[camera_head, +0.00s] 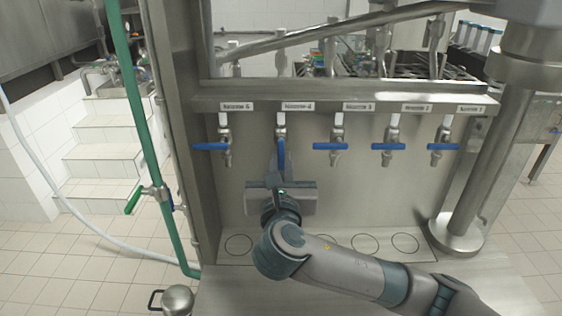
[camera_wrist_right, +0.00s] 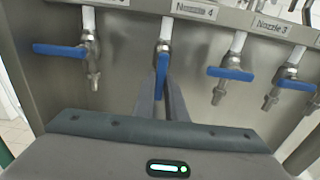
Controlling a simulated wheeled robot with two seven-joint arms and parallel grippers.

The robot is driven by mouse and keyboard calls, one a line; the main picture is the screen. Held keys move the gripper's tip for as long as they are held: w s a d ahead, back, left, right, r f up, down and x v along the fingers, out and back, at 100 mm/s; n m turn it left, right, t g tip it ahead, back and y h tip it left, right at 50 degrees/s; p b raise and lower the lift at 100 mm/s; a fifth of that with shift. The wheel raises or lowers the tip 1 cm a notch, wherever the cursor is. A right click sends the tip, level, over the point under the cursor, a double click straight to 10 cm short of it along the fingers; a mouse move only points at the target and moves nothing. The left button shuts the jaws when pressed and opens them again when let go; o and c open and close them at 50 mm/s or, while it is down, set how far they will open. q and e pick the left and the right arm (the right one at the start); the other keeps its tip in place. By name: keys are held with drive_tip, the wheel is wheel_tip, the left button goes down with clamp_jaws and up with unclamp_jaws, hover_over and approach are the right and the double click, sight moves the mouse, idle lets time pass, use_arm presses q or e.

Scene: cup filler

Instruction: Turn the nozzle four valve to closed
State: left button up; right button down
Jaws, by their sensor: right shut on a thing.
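The nozzle four valve (camera_head: 281,132) is the second from the left on the steel panel, under the "Nozzle 4" label. Its blue handle (camera_head: 281,150) points straight down. My right gripper (camera_head: 278,172) is below the valve and is shut on this handle from the front. In the right wrist view the blue handle (camera_wrist_right: 161,64) shows between the tips of my right gripper (camera_wrist_right: 160,92). The lower end of the handle is partly hidden by the fingers. My left gripper is not in view.
The other valves have blue handles lying level: nozzle five (camera_head: 212,146) to the left, nozzle three (camera_head: 330,146) close on the right, with more beyond. Circle marks (camera_head: 364,244) lie on the steel shelf below. A green pipe (camera_head: 150,150) stands at the left.

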drive_tip(key=a+m, duration=0.1)
drive_tip(key=m, duration=0.4)
drive_tip(key=r+m+p, duration=0.1)
drive_tip(key=m, duration=0.5)
drive_tip(key=a+r+m+p, duration=0.1)
drive_tip(key=m, duration=0.4)
drive_tip(key=shift+a+r, duration=0.25)
drive_tip(key=shift+a, duration=0.1)
drive_tip(key=shift+m, duration=0.3)
drive_tip(key=c, duration=1.8)
unclamp_jaws()
